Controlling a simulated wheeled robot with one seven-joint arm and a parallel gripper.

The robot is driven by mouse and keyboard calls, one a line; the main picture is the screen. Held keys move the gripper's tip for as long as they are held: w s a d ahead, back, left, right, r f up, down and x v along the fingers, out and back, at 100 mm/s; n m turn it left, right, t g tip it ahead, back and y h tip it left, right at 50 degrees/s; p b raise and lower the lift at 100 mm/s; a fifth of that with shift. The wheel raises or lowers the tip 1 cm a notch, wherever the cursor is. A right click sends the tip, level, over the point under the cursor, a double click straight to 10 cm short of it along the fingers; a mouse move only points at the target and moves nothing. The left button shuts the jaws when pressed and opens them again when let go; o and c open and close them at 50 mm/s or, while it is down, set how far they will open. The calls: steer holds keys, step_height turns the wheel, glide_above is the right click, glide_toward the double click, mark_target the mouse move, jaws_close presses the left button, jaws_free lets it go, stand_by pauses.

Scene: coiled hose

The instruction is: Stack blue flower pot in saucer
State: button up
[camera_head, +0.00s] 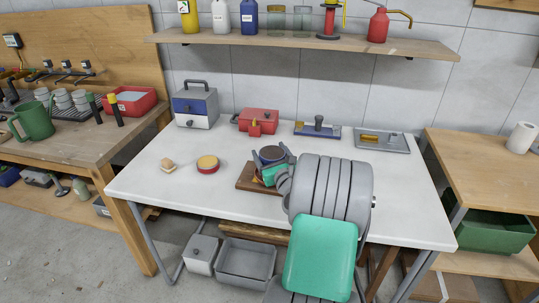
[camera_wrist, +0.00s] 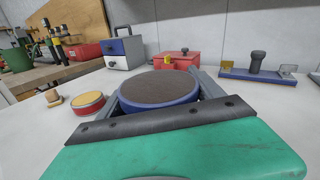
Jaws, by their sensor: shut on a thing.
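The blue flower pot (camera_wrist: 160,88), filled to the top with brown soil, sits upright between the two fingers of my gripper (camera_wrist: 158,92) in the wrist view. The fingers press on its sides. In the head view the pot (camera_head: 272,154) shows only in part, over a brown board (camera_head: 246,178) on the white table; my gripper (camera_head: 270,167) and arm cover much of it. I cannot clearly make out the saucer. A small orange-yellow patch on the board beneath my gripper may be part of it. The pot's height above the board cannot be told.
On the white table (camera_head: 150,182), a red and yellow round tin (camera_head: 207,164) and a small wooden piece (camera_head: 167,164) lie to the left. A drawer box (camera_head: 195,107), red toolbox (camera_head: 258,121), blue tray (camera_head: 317,131) and grey tray (camera_head: 382,141) stand at the back.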

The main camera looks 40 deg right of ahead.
steer(key=shift+f, duration=0.35)
steer(key=o, duration=1.6)
steer(key=shift+s+r, duration=0.15)
steer(key=shift+r, duration=0.2)
steer(key=v, duration=1.1)
steer(key=shift+s+a+f, duration=0.1)
steer(key=shift+s, duration=0.25)
